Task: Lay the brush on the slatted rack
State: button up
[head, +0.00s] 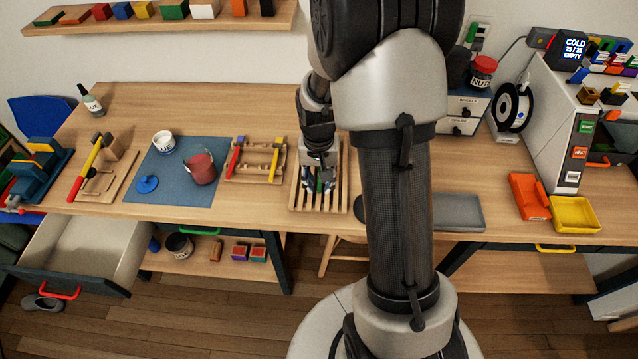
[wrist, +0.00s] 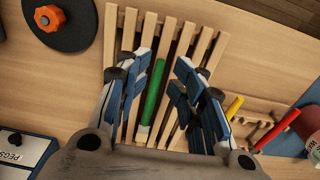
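The slatted rack (head: 341,203) is a pale wooden grid on the bench, and it fills the middle of the wrist view (wrist: 214,52). The brush (wrist: 151,88) has a green handle and a pale lower end, and it lies lengthwise along the slats. My gripper (head: 318,183) is low over the rack. In the wrist view my gripper (wrist: 165,72) is open, its blue-padded fingers apart on either side of the brush, with gaps to the handle. The brush's near end is partly hidden by the gripper body. The brush is not clear in the head view.
Left of the rack stand a wooden holder (head: 257,178) with red and yellow tools and a blue mat (head: 150,195) with a red pot (head: 201,169). A drawer (head: 85,250) is open at left.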

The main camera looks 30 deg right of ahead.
jog(key=s+a+r+n+t+p, duration=0.1)
jog(key=s+a+r, duration=0.1)
jog(key=r, duration=0.5)
jog(key=s+a+r+n+p, duration=0.1)
jog(key=s+a+r, duration=0.2)
jog(key=r, duration=0.4)
jog(key=s+a+r+n+t, duration=0.1)
jog(key=s+a+r, duration=0.1)
jog(key=r, duration=0.5)
jog(key=s+a+r+n+t, duration=0.1)
jog(key=s+a+r+n, duration=0.1)
jog(key=s, duration=0.4)
jog(key=s+a+r+n+t, duration=0.1)
jog(key=s+a+r, duration=0.2)
jog(key=s, duration=0.3)
jog(key=shift+s+a+r+n, duration=0.15)
jog(key=shift+s+n, duration=0.05)
jog(key=shift+n, duration=0.2)
